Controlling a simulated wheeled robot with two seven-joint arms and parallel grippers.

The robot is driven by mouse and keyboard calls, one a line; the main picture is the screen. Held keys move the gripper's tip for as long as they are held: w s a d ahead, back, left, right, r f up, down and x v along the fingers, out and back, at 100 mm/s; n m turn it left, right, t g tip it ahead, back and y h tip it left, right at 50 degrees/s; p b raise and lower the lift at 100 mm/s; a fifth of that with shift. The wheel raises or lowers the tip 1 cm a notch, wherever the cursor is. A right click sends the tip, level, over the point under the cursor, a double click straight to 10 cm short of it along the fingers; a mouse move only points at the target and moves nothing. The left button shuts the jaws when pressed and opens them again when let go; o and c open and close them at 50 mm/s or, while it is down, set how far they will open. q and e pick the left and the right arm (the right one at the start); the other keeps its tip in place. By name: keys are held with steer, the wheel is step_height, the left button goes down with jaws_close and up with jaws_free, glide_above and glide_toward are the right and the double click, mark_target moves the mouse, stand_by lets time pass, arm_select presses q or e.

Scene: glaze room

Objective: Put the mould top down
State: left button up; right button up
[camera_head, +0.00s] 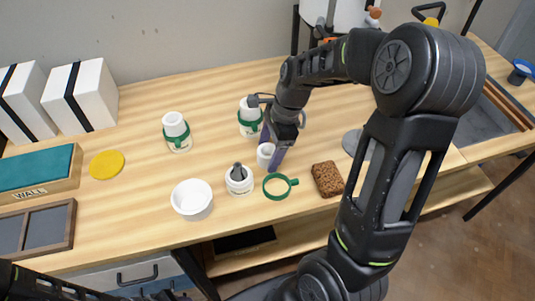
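My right gripper (271,151) points down over the front middle of the table. A small white piece, which looks like the mould top (265,154), sits between its purple-grey fingers, which seem closed on it. I cannot tell whether its underside touches the table. To its left stands a white mould base (239,184) with a dark piece sticking up from it. An open green strap ring (280,187) lies flat just in front of the gripper. My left gripper is not in view; only dark parts of my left arm show at the bottom left.
Two white moulds with green straps (177,135) (248,122) stand behind. A white bowl (192,205), yellow disc (107,164) and brown sponge (327,180) lie around. White boxes (88,100) and a teal-topped box (38,170) are left. Bare wood lies between.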

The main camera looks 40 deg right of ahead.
jaws_close()
step_height(320, 180, up, 10)
stand_by(1.1)
stand_by(0.7)
steer(key=w+a+f+n+g+h, duration=0.1)
steer(key=w+a+f+n, duration=0.1)
steer(key=n, duration=0.5)
steer(key=w+a+f+n+g+h, duration=0.1)
steer(key=w+a+f+n, duration=0.1)
steer(key=w+a+n, duration=0.3)
steer(key=w+a+f+n+g+h, duration=0.1)
steer(key=w+a+f+n+g, duration=0.1)
steer(key=a+n, duration=0.3)
steer(key=shift+w+a+f+n, duration=0.1)
steer(key=shift+w+n, duration=0.1)
steer(key=shift+n, duration=0.6)
steer(key=shift+w+a+n, duration=0.15)
steer(key=shift+w+n, duration=0.1)
steer(key=shift+n, duration=0.55)
steer(key=shift+w+a+f+n, duration=0.1)
steer(key=shift+w+n, duration=0.1)
steer(key=shift+n, duration=0.6)
steer(key=shift+r, duration=0.1)
